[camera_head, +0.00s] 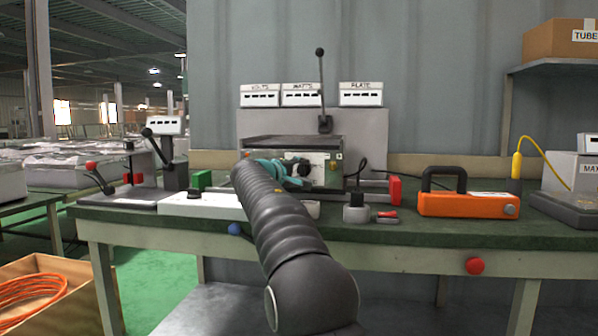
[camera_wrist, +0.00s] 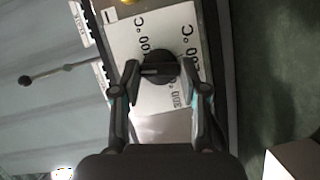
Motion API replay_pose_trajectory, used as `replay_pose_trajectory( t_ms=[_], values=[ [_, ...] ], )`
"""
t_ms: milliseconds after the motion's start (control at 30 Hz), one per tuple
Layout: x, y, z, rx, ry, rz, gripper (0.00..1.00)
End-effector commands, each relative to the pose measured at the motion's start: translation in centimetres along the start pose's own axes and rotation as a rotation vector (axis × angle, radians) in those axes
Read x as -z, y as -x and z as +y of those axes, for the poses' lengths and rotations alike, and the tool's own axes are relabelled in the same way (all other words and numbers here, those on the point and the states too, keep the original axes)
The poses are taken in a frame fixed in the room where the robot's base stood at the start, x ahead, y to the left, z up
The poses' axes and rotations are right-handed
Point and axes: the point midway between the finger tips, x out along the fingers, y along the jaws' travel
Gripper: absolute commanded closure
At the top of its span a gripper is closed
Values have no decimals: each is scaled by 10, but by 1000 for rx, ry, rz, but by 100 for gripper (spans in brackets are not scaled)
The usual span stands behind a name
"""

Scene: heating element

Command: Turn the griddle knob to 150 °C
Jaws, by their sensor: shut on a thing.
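The griddle (camera_head: 288,143) stands on the green bench, with a dark top plate and a metal front bearing a white dial plate (camera_head: 318,157). In the wrist view the black round knob (camera_wrist: 161,69) sits on that white dial plate (camera_wrist: 125,37), which has printed °C marks around it. The numbers are partly covered and hard to read. A light mark on the knob points to the left in the wrist view. My gripper (camera_wrist: 160,73) is shut on the knob, one finger on each side. In the head view my arm and gripper (camera_head: 297,168) cover most of the knob.
A black lever with a ball end (camera_head: 320,85) rises behind the griddle, near white meter boxes (camera_head: 302,94). A white box (camera_head: 205,204) is left of my arm.

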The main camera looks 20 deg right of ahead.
Motion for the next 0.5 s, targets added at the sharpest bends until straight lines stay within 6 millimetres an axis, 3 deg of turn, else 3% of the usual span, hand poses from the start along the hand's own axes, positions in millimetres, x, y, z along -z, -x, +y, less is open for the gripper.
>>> replay_pose_trajectory(
  t_ms=[500],
  values=[
    [-1,0,4,186,-448,-1,91]
  ],
)
